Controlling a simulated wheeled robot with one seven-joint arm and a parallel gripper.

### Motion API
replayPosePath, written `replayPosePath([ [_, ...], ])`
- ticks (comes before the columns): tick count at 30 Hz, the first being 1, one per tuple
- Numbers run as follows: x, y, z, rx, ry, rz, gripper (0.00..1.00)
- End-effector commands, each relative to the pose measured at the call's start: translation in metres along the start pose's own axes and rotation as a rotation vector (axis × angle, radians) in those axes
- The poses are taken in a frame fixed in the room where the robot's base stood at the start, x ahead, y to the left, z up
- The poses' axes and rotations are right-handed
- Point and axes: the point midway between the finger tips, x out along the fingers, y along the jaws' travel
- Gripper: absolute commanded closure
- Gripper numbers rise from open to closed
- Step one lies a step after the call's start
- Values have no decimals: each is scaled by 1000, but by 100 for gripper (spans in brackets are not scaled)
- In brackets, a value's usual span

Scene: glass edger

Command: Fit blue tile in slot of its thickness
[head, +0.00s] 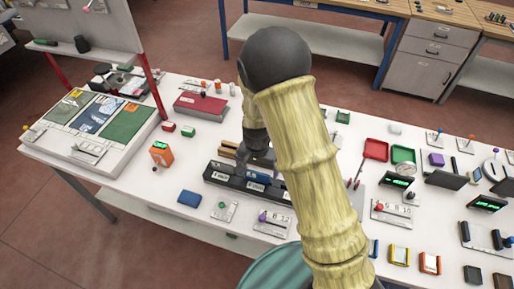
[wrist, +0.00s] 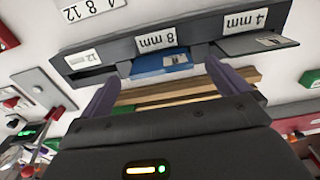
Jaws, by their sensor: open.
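The blue tile (wrist: 163,65), with a small label on it, sits at the middle bay of the dark slot rack (wrist: 122,47), below the 8 mm sign in the wrist view. It appears to be in that slot; how deep, I cannot tell. The head view shows the rack (head: 225,180) with a bit of blue (head: 262,179) beside my arm. My gripper (wrist: 160,75) is open, with its two purple-grey fingers apart near the tile's two sides and nothing clearly held. In the head view my arm partly hides the gripper and rack.
A grey tile (wrist: 258,45) sits at the 4 mm bay. Wooden strips (wrist: 180,92) lie beside the rack. A dark blue block (head: 190,198), an orange device (head: 161,154) and a slider gauge (head: 223,209) stand around it. Red (head: 376,149) and green trays are at right.

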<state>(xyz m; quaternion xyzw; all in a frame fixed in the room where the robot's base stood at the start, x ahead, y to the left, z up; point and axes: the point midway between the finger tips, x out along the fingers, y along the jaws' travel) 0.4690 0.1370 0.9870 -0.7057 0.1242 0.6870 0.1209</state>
Motion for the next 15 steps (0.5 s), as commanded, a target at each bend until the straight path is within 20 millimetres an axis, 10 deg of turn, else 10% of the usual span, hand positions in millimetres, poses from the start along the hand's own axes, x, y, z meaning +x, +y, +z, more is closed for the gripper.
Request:
replayPosePath([
  [15,-96,-1,0,-1,3,-4,0],
])
